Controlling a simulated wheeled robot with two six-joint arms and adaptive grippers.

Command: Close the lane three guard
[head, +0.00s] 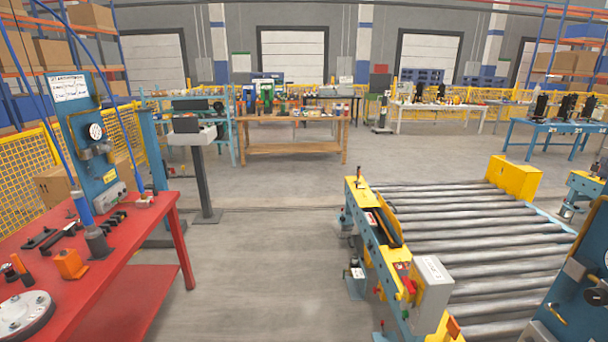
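A roller conveyor (470,240) stands at the right with several grey metal rollers. Its near left side has a yellow side rail (372,232) with a dark slot and a hinged-looking flap (390,228). A grey control box (433,290) with a white label is fixed at the rail's near end, beside a red knob (409,286). A yellow box-shaped cover (514,178) sits at the conveyor's far end. I cannot tell which part is the lane three guard, and no lane number is readable. Neither of my grippers is in view.
A red workbench (150,228) with tools stands at the left. A screen pedestal (203,170) is behind it. A blue panel (580,285) cuts into the lower right. A wooden bench (290,148) stands farther back. The grey floor (270,260) between workbench and conveyor is clear.

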